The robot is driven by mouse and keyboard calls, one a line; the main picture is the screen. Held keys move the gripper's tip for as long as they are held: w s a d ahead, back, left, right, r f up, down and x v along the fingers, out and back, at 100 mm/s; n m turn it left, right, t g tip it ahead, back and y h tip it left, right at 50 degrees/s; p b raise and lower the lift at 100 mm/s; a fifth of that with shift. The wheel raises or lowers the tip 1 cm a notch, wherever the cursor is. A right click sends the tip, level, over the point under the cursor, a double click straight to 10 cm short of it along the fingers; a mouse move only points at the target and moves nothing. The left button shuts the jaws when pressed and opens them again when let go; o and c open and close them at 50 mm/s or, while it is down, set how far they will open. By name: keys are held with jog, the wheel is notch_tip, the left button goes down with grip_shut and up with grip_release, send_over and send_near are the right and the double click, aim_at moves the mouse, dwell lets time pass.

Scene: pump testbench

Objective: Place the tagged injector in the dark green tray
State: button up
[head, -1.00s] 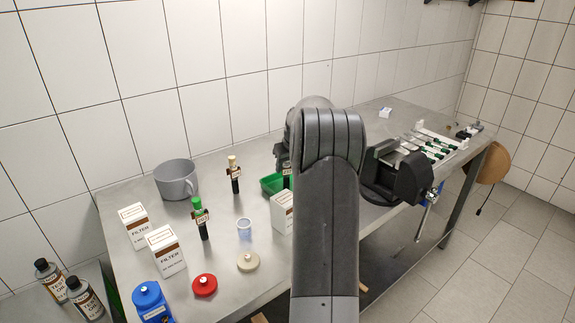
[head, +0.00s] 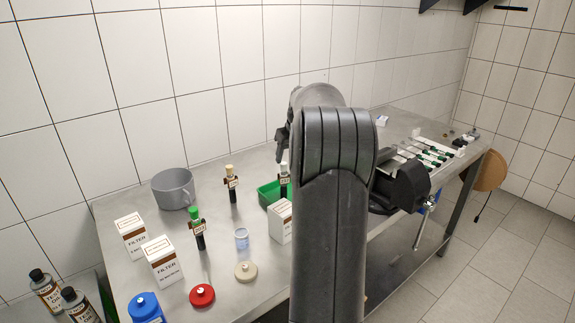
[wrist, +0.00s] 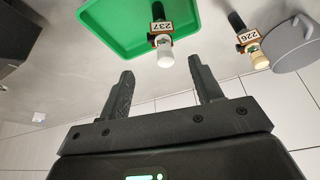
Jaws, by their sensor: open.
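Three dark injectors with tags stand upright in the head view: one with a green cap (head: 198,228), one with a cream cap (head: 232,184), and one with a whitish cap (head: 284,182) at the dark green tray (head: 265,194). In the wrist view, the whitish-capped injector, tag 237 (wrist: 162,40), overlaps the tray (wrist: 110,30); I cannot tell whether it stands inside it or beside it. The cream-capped injector there reads 226 (wrist: 250,40). My gripper (wrist: 160,72) is open and empty, its fingertips to either side of injector 237's cap in the picture, apart from it.
A grey pot (head: 173,188) stands at the back left. Filter boxes (head: 162,262), a blue container (head: 146,308), a red lid (head: 202,295), a beige lid (head: 245,271) and a clear cup (head: 241,239) crowd the front. A dark vise (head: 405,185) is at the right.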

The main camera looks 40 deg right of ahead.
jog(key=s+a+r, duration=0.3)
jog(key=a, duration=0.5)
jog(key=s+a+r+n, duration=0.1)
jog(key=s+a+r, duration=0.25)
jog(key=a, duration=0.35)
jog(key=s+a+r, duration=0.2)
jog(key=s+a, duration=0.1)
jog(key=a, duration=0.5)
jog(key=s+a+f, duration=0.3)
jog(key=s+a, duration=0.5)
jog(key=s, duration=0.3)
jog(key=s+a+f+n+t, duration=0.1)
jog(key=s+a+f, duration=0.3)
jog(key=s+a, duration=0.3)
jog(key=s, duration=0.4)
jog(key=shift+s+a+y, duration=0.2)
jog(key=shift+a+y, duration=0.15)
jog(key=shift+y, duration=0.05)
